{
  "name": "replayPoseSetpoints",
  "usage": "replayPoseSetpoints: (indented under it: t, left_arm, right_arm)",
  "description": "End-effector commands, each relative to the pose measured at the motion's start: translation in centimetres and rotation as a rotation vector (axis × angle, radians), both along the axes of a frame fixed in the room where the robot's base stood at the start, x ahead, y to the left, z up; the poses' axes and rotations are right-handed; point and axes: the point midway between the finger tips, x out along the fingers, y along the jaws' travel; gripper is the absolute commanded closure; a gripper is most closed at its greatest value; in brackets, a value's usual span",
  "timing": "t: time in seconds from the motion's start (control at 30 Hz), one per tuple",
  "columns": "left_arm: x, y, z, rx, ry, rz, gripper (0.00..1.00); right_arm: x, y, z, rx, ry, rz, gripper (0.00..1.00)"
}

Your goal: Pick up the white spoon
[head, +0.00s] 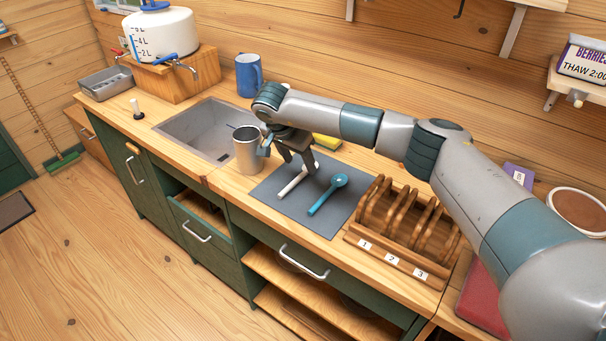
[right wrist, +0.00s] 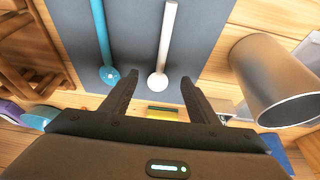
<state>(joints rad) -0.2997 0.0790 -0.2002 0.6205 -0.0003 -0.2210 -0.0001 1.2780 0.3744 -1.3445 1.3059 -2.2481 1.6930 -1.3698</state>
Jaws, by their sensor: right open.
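The white spoon (head: 291,186) lies on the grey mat (head: 262,191) on the counter, left of a blue spoon (head: 328,194). In the right wrist view the white spoon (right wrist: 166,40) has its round bowl end between the fingertips of my right gripper (right wrist: 160,82), its handle reaching away from them. My right gripper (head: 298,163) is open and empty, above the far end of the spoon. In the head view the gripper hides that end. The blue spoon (right wrist: 103,40) is outside the fingers. My left gripper is in neither view.
A metal mug (head: 246,149) stands close beside the gripper, by the sink (head: 208,130). A wooden rack (head: 409,222) with numbered slots is right of the mat. A yellow sponge (head: 327,142) lies behind the gripper. A blue mug (head: 249,76) stands further back.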

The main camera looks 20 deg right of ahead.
Motion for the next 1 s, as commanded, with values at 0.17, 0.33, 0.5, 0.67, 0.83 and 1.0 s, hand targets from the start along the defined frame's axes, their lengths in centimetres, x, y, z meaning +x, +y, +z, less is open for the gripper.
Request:
replayPoseSetpoints:
  t: [0.17,0.33,0.5,0.67,0.83,1.0]
  left_arm:
    - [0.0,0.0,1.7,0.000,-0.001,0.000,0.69]
    - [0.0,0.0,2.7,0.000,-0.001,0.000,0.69]
    - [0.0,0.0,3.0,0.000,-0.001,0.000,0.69]
    - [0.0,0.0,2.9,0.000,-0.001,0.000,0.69]
    - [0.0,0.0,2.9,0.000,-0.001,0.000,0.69]
    - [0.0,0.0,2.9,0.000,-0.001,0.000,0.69]
  right_arm:
    - [0.8,-1.2,-0.9,0.000,0.003,-0.004,0.45]
    - [1.5,-2.1,-2.7,0.000,0.003,-0.002,0.45]
    - [1.8,-2.4,-3.8,0.000,0.001,0.000,0.45]
    - [1.9,-2.4,-3.9,0.000,0.000,0.000,0.45]
    - [1.9,-2.4,-3.9,-0.001,0.001,0.000,0.45]
    - [1.9,-2.4,-3.9,-0.001,0.001,0.000,0.55]
